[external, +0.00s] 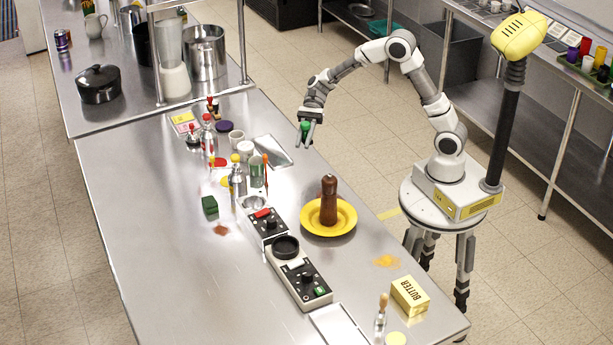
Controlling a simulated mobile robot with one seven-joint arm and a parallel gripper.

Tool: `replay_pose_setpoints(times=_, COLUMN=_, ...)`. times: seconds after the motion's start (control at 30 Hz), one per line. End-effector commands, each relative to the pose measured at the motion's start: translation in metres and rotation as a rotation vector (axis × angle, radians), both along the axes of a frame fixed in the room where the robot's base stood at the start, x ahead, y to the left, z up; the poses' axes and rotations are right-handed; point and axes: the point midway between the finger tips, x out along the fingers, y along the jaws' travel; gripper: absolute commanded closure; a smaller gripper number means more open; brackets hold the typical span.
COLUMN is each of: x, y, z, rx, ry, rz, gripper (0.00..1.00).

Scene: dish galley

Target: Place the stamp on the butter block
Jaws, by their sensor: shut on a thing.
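The butter block (410,296) is a yellow box-shaped block marked BUTTER, near the table's front right corner. A small wooden-handled item with a metallic lower part (381,310) stands upright just left of it; it may be the stamp, but I cannot tell for sure. My gripper (305,132) is shut on a small green-topped object (304,127), held above the table's right edge, far behind the butter. The lower part of the held object is hard to make out. Nothing is seen resting on top of the butter block.
A brown pepper mill (328,200) stands on a yellow plate (346,222) between my gripper and the butter. Black control boxes (300,280) lie left of it. Bottles and cups crowd the table's back half. A pale yellow disc (395,338) lies near the front edge.

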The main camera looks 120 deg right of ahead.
Motion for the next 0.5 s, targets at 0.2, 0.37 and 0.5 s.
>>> replay_pose_setpoints(times=0.2, x=0.0, y=0.0, z=0.027, rx=-0.006, ry=-0.005, rz=0.001, gripper=1.0)
replay_pose_setpoints(times=0.37, x=0.0, y=0.0, z=0.064, rx=-0.006, ry=-0.005, rz=0.002, gripper=1.0)
replay_pose_setpoints(times=0.5, x=0.0, y=0.0, z=0.093, rx=-0.005, ry=-0.004, rz=0.001, gripper=1.0)
